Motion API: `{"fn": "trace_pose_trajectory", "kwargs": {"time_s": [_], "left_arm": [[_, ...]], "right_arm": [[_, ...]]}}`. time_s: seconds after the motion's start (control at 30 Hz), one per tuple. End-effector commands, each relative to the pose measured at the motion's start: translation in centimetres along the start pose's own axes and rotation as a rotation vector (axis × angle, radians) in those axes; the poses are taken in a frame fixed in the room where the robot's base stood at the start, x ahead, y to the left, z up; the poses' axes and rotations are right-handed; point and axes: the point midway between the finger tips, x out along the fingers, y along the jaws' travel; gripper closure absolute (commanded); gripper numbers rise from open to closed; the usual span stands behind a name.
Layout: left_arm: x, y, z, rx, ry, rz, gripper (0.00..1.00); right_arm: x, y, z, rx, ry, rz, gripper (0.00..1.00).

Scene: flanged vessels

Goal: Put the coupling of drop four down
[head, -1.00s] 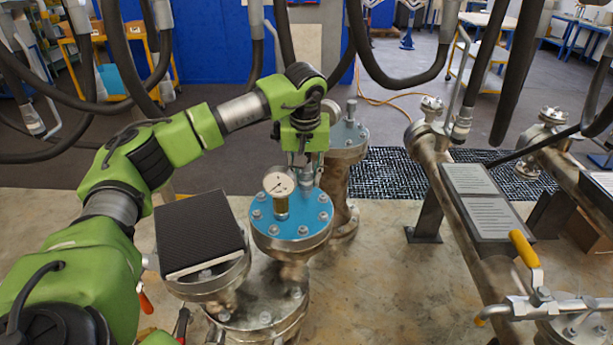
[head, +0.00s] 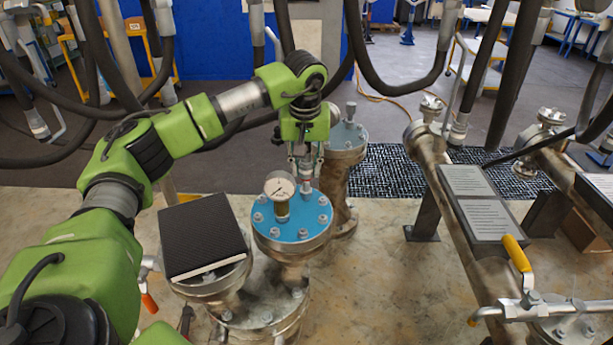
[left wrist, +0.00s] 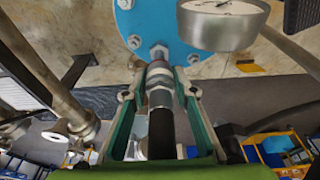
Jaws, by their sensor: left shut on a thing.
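My left gripper (head: 305,165) is shut on a silver hose coupling (head: 307,186) above the blue flange cover (head: 290,228). In the left wrist view the coupling (left wrist: 159,82) sits between the two fingers, with a dark hose (left wrist: 161,130) running from it towards my wrist. Its far end is at a small fitting beside the edge of the blue cover (left wrist: 150,22). I cannot tell whether the coupling is seated on it or just above. My right gripper is in neither view.
A round pressure gauge (head: 280,186) stands on the blue cover, close left of the gripper. Another flanged vessel (head: 346,150) stands just behind. Dark hoses hang across the back.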

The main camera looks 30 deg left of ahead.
Motion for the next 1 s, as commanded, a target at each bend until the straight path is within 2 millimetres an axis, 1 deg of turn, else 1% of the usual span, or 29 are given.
{"fn": "trace_pose_trajectory", "kwargs": {"time_s": [0.03,0.2,0.67,0.77,0.87,0.97,1.0], "left_arm": [[-0.5,0.0,-0.1,0.0,0.001,0.001,1.0],[-1.3,0.0,-0.3,0.0,0.001,0.002,1.0],[-1.3,0.0,-0.3,0.0,0.001,0.001,1.0],[-1.3,0.1,-0.2,0.002,0.001,0.002,1.0],[-1.4,0.8,0.5,0.025,0.002,0.007,1.0],[-1.5,2.2,2.5,0.081,0.003,0.017,1.0],[-1.5,3.0,3.6,0.112,0.004,0.023,1.0]], "right_arm": [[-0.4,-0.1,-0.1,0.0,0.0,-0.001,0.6],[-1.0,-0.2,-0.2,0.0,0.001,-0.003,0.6],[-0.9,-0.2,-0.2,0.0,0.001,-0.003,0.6],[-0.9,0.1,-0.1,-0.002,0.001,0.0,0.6],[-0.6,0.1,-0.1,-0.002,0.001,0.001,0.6],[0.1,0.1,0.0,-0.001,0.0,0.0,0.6],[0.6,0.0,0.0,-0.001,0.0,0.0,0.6]]}}
